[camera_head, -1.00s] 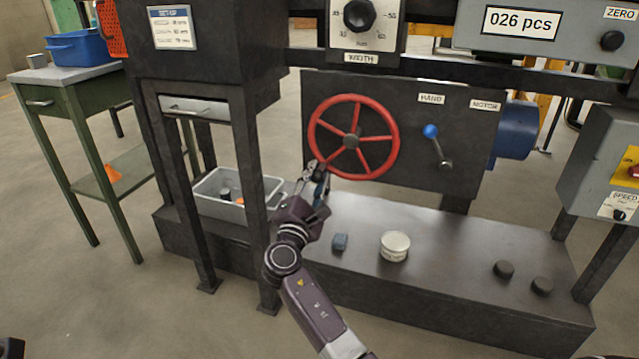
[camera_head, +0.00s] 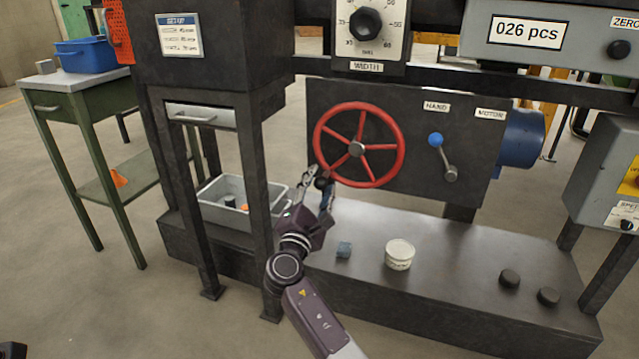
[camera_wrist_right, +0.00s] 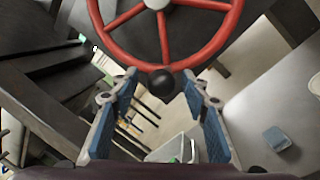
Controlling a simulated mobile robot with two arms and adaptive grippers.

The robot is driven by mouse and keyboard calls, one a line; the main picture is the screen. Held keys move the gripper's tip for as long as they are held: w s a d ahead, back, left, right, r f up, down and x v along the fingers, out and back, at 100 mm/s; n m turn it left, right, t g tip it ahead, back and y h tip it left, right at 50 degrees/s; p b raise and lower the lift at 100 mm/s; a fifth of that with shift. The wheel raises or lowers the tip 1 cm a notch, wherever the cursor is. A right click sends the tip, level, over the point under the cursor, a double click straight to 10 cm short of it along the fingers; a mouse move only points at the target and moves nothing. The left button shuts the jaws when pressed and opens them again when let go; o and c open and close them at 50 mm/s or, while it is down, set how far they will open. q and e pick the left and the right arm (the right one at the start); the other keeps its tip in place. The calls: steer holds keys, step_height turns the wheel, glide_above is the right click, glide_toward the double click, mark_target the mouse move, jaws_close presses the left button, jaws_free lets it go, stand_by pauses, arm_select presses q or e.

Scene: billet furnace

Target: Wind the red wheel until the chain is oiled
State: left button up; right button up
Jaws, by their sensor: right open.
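The red wheel (camera_head: 380,147) is mounted upright on a dark panel, with red spokes and a grey hub. A black knob handle (camera_head: 321,183) sits at its lower left rim; the knob also shows in the right wrist view (camera_wrist_right: 161,83). My right gripper (camera_head: 320,190) is at this knob. In the right wrist view its blue-padded fingers (camera_wrist_right: 158,97) are apart, one on each side of the knob, with visible gaps. No chain can be made out.
A grey bin (camera_head: 213,210), a blue block (camera_head: 344,250), a white tub (camera_head: 399,255) and two dark pucks (camera_head: 509,278) rest on the base. A black frame leg (camera_head: 258,190) stands left of my gripper.

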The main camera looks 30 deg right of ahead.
steer(key=v, duration=1.1)
steer(key=shift+s+a, duration=0.15)
stand_by(0.8)
